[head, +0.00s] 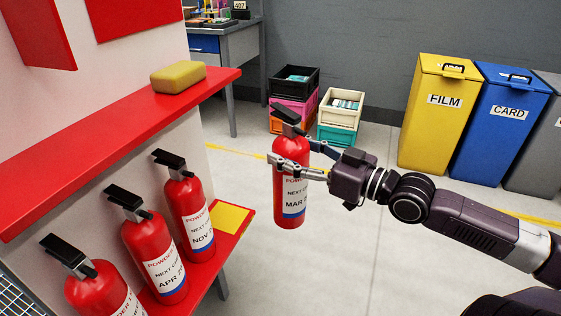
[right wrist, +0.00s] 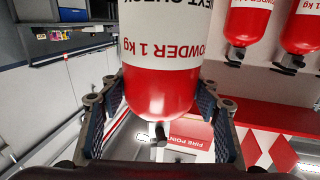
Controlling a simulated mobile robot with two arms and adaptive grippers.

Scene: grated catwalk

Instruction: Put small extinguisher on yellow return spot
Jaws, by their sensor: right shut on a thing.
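My right gripper (head: 286,150) is shut on a small red extinguisher (head: 291,205), just below its black handle. It hangs nearly upright in the air, with a white label reading MAR. In the right wrist view, the extinguisher (right wrist: 160,92) appears upside down between the two fingers. The yellow return spot (head: 230,217) is a bare square at the right end of the low red shelf (head: 222,250). The held extinguisher is to the right of the spot, apart from it. My left gripper is not in view.
Three similar extinguishers stand on the low shelf: one (head: 190,215) beside the spot, another (head: 153,252), and one cut off (head: 95,290). A red upper ledge (head: 110,145) carries a yellow sponge-like block (head: 178,76). Crates (head: 338,115) and bins (head: 438,120) stand behind. The floor around the extinguisher is clear.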

